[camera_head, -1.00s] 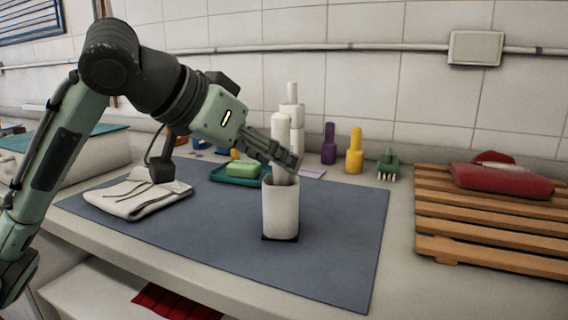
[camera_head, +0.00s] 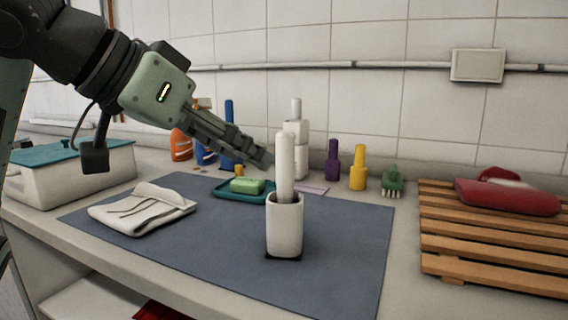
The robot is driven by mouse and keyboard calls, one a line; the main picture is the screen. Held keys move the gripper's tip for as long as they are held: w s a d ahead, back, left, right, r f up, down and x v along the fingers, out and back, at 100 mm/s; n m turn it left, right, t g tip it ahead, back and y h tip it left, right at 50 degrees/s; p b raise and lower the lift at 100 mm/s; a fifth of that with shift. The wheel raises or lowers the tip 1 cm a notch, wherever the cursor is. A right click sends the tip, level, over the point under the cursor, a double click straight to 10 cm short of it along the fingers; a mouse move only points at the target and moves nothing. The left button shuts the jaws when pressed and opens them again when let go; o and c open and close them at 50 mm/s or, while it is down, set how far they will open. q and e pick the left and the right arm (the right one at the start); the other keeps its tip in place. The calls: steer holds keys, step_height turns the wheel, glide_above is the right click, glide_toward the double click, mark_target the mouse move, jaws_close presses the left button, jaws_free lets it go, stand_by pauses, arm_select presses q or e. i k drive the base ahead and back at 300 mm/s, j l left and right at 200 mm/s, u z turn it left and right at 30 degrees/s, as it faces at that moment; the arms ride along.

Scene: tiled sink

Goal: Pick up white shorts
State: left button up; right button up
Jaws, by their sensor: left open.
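The white shorts (camera_head: 140,210) lie folded on the left part of the blue-grey mat (camera_head: 225,262). They are whitish cloth with dark seam lines and one raised fold. My left gripper (camera_head: 264,160) is open and empty, in the air above the mat. It appears behind and to the right of the shorts, near a white brush handle, and apart from the shorts. My right gripper is not in view.
A white cup (camera_head: 285,228) with an upright white-handled brush (camera_head: 285,165) stands mid-mat. Behind are a green soap (camera_head: 247,186) on a teal tray (camera_head: 226,193) and several bottles. A slatted wooden rack (camera_head: 470,232) is at right. The mat's front is clear.

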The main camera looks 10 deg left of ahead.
mark_target(150, 206)
steer(key=k+j, duration=0.75)
steer(key=k, duration=0.1)
